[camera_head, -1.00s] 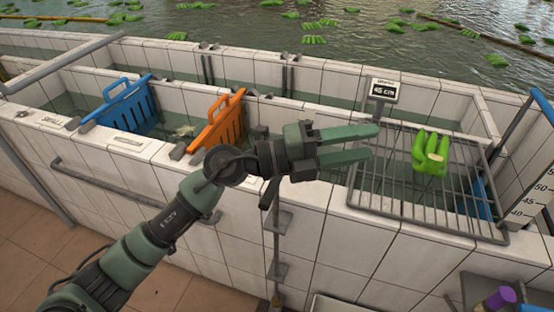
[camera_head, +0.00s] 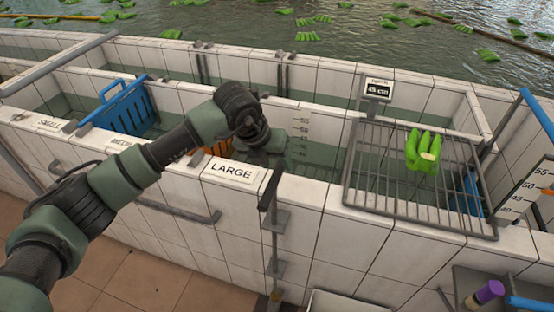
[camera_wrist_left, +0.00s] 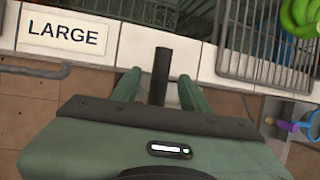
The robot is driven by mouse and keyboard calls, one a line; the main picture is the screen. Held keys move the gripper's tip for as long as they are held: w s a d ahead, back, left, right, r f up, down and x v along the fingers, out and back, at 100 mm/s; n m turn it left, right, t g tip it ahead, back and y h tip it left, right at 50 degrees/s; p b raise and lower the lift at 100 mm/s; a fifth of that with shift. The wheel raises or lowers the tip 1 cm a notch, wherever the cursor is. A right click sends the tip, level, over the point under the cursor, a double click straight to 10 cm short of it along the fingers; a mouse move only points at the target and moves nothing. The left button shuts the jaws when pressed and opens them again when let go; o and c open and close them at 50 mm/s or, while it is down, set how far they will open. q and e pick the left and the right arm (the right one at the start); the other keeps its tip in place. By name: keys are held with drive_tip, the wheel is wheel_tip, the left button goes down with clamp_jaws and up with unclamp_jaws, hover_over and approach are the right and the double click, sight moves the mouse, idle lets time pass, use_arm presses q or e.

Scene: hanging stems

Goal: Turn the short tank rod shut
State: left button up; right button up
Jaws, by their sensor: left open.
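A dark rod with a short top handle (camera_head: 270,190) stands upright at the front wall of the tank marked LARGE, its shaft running down through brackets. My left gripper (camera_head: 268,140) is just above and behind this handle in the head view, its fingers pointing down and mostly hidden. In the left wrist view its open fingers (camera_wrist_left: 158,82) lie on either side of a dark bar (camera_wrist_left: 162,72), which looks like the rod's handle. I cannot tell whether they touch it. My right gripper is in neither view.
A LARGE sign (camera_head: 234,171) is on the wall top. A wire rack (camera_head: 385,195) with green bananas (camera_head: 424,150) lies to the right, below a small display (camera_head: 378,89). A blue crate (camera_head: 130,105) and a mostly hidden orange crate (camera_head: 217,147) stand left.

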use_arm(q)
drive_tip(key=shift+x, duration=0.85)
clamp_jaws()
idle(0.8)
